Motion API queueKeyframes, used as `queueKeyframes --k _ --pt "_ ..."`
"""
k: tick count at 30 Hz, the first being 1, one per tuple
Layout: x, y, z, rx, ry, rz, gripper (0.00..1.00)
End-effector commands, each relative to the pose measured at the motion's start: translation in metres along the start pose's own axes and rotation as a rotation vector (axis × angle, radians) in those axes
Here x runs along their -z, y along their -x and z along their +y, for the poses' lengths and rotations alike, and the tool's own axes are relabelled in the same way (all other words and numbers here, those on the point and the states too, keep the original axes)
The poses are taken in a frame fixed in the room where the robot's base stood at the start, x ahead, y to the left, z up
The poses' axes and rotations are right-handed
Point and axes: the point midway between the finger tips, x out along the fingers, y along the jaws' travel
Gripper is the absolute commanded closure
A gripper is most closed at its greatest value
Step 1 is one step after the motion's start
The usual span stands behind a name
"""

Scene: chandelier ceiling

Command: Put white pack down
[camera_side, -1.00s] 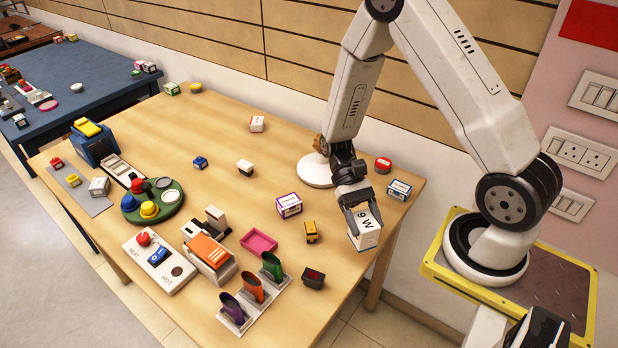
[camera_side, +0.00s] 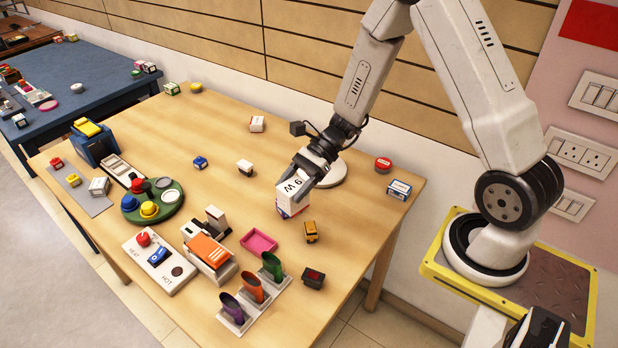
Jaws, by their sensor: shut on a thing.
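The white pack (camera_side: 293,187), a small box with dark "9 W" lettering, is held tilted in my gripper (camera_side: 304,172). My gripper is shut on its upper part. The pack is over the middle right of the wooden table (camera_side: 340,262). It covers most of a small white box with purple edges (camera_side: 284,212), of which only the lower edge shows. I cannot tell whether the two touch.
A pink tray (camera_side: 259,242) lies to the lower left. A red-topped round tub (camera_side: 383,165) and a blue-white box (camera_side: 399,189) stand at right. Bare table lies left of the pack.

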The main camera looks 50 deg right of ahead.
Motion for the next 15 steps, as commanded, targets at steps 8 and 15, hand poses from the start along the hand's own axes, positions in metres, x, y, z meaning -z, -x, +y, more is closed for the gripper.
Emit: queueKeyframes --k 8,15 --pt "-0.007 0.011 -0.032 0.169 -0.091 0.0 0.95" --pt "-0.008 0.013 -0.037 0.197 -0.108 -0.001 0.95"
